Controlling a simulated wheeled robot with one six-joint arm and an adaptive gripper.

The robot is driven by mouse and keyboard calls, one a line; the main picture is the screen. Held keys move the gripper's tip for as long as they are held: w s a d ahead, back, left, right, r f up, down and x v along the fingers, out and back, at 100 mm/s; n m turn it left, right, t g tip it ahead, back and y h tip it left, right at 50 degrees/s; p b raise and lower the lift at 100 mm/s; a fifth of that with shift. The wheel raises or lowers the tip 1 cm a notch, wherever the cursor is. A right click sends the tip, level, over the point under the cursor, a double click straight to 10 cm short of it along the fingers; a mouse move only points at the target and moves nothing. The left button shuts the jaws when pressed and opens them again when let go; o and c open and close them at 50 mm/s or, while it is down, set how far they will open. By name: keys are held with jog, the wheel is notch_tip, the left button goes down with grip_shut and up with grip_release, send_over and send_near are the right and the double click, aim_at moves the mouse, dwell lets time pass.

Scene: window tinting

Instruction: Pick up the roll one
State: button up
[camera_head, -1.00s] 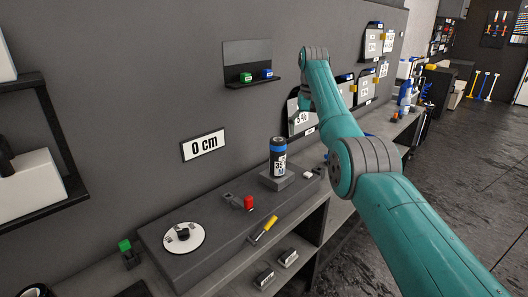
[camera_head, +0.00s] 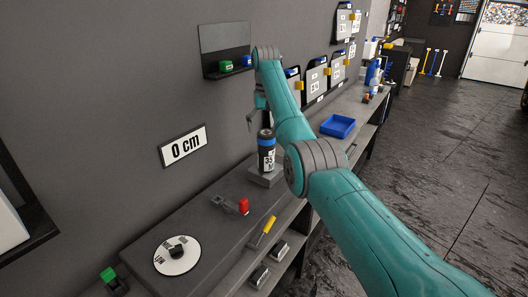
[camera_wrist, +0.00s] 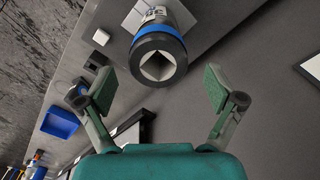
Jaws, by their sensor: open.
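The roll (camera_head: 266,152) is a black upright cylinder with a blue band near its top and a white label reading 35. It stands on a small grey block (camera_head: 264,176) on the workbench. In the wrist view the roll (camera_wrist: 158,42) shows its dark end with a square hole, just beyond the fingertips. My gripper (camera_wrist: 160,88) is open and empty, with its two green-padded fingers spread on either side of the roll's end, not touching it. In the head view my gripper (camera_head: 258,108) hangs close above the roll, partly hidden by my arm.
A blue tray (camera_head: 337,126) lies on the bench beyond the roll. A wall shelf (camera_head: 227,68) with green and blue items is behind my wrist.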

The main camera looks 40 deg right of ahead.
aim_at(266, 140)
jog(key=shift+s+f, duration=0.2)
jog(key=shift+f, duration=2.55)
jog(key=c, duration=1.5)
jog(key=shift+r, duration=0.1)
